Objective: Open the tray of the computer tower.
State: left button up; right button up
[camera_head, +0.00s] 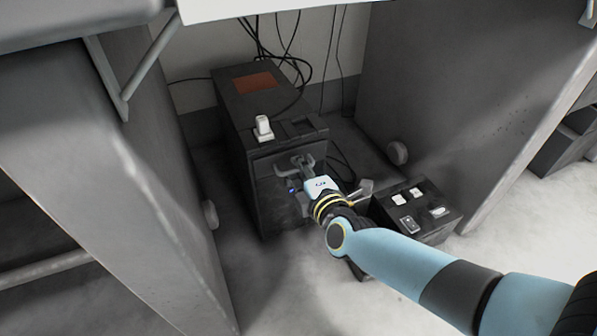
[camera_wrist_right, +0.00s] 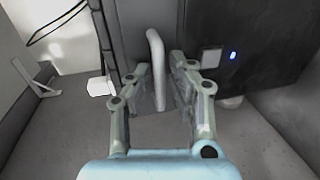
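The dark computer tower (camera_head: 233,112) stands on the floor between two grey table panels, with a rusty-red patch on top. Its front (camera_wrist_right: 255,40) fills the upper right of the right wrist view. A pale loop-shaped handle (camera_wrist_right: 157,70) sticks out from it. My right gripper (camera_head: 300,172) is at the upper part of the tower's front. In the right wrist view my right gripper (camera_wrist_right: 163,88) has its fingers apart, one on each side of the handle. I cannot tell whether a finger touches it. The tray looks flush, but the gripper partly hides it. My left gripper is out of view.
A small white object (camera_head: 263,128) stands on the tower. A dark box (camera_head: 424,213) with several small pale items is beside my right forearm. Black cables (camera_head: 290,50) hang behind the tower. The left panel (camera_head: 110,170) and right panel (camera_head: 455,90) bound the space.

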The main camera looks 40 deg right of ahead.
jog(key=shift+w, duration=0.15)
grip_shut()
dwell(0.4)
